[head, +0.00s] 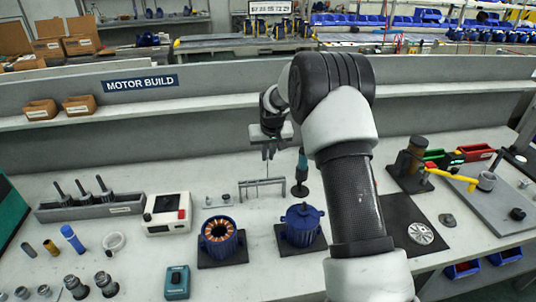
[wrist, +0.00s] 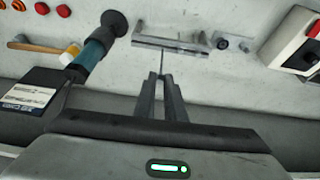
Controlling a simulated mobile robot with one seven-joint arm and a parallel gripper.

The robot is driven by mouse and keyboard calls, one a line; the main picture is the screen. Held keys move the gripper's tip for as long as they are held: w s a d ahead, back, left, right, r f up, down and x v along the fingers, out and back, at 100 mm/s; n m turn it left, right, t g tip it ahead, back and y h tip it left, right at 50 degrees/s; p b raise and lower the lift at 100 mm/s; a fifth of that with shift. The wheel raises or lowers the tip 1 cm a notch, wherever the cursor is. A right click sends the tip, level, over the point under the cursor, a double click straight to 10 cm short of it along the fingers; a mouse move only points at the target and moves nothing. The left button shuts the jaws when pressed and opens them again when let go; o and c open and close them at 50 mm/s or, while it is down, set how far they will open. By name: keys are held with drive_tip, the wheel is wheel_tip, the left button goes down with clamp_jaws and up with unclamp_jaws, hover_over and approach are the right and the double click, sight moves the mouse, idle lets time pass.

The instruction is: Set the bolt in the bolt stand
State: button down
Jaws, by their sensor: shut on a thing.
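My gripper (head: 268,153) is shut on a thin, dark bolt and holds it above the bench, over the bolt stand. The bolt (head: 267,170) hangs down below the fingers. In the wrist view the fingers (wrist: 160,78) are close together and the slim bolt (wrist: 161,60) projects from their tips toward the stand. The bolt stand, which I take to be the grey metal bracket (head: 263,183), is on the bench behind the motor housings. It also shows in the wrist view (wrist: 170,42). I cannot tell whether the bolt touches it.
A teal-and-black tool (head: 302,175) stands upright close to the right of the bracket. A small plate (head: 218,201) with small parts lies to its left. An open motor (head: 220,236) and a blue housing (head: 302,224) stand in front. A white box (head: 167,213) is farther left.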

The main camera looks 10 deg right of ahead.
sight(266, 180)
drive_tip(key=shift+f+b, duration=0.7)
drive_tip(key=shift+f, duration=0.15)
idle(0.8)
drive_tip(key=shift+f+b, duration=2.7)
drive_tip(key=shift+f, duration=1.2)
drive_tip(key=shift+f, duration=0.1)
drive_tip(key=c, duration=1.7)
unclamp_jaws()
drive_tip(key=shift+c, duration=0.2)
drive_tip(key=shift+a, duration=0.1)
drive_tip(key=shift+o, duration=0.8)
